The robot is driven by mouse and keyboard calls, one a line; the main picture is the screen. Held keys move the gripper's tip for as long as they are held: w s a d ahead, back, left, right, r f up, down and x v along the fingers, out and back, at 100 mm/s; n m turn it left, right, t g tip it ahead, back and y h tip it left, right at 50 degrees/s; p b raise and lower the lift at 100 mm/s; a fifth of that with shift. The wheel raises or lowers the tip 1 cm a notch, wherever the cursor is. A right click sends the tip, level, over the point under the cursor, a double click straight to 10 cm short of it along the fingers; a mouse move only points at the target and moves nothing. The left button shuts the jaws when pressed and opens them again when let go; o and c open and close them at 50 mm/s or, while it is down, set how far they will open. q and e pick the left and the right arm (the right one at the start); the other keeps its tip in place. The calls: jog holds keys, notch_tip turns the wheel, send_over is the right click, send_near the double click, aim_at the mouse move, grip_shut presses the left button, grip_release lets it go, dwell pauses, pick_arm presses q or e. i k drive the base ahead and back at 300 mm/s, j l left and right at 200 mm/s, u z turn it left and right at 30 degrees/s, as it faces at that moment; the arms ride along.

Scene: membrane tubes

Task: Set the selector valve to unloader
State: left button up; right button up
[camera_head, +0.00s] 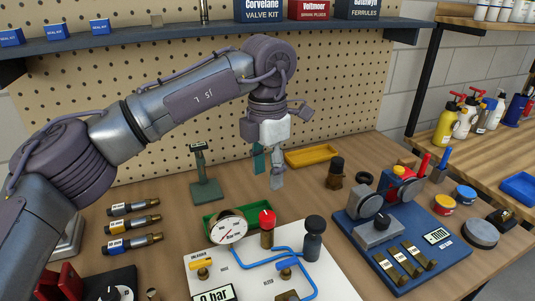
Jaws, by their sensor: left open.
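A white panel (334,281) lies at the front middle of the bench and carries blue tubing (254,262). A yellow-handled valve (200,264) sits at its left under a small label that seems to read UNLOADER. A blue-handled valve (289,265) sits right of it on the tubing. I cannot tell for sure which is the selector valve, or its setting. A red-topped fitting (267,228) and a dark-knobbed fitting (314,238) stand at the back edge. My left gripper (268,170) is open and empty, pointing down, above and behind the panel. My right gripper is out of view.
A round gauge (228,228) stands by a green tray (212,217). A blue base (436,273) with fittings lies right. A green stand (206,188), yellow tray (312,155) and brass fittings (134,225) are around. A shelf (170,39) runs behind my arm.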

aim_at(200, 264)
jog(key=k+l, duration=0.3)
jog(key=k, duration=0.15)
jog(key=k+l, duration=0.25)
jog(key=k, duration=0.2)
jog(key=k+l, duration=0.3)
jog(key=k, duration=0.2)
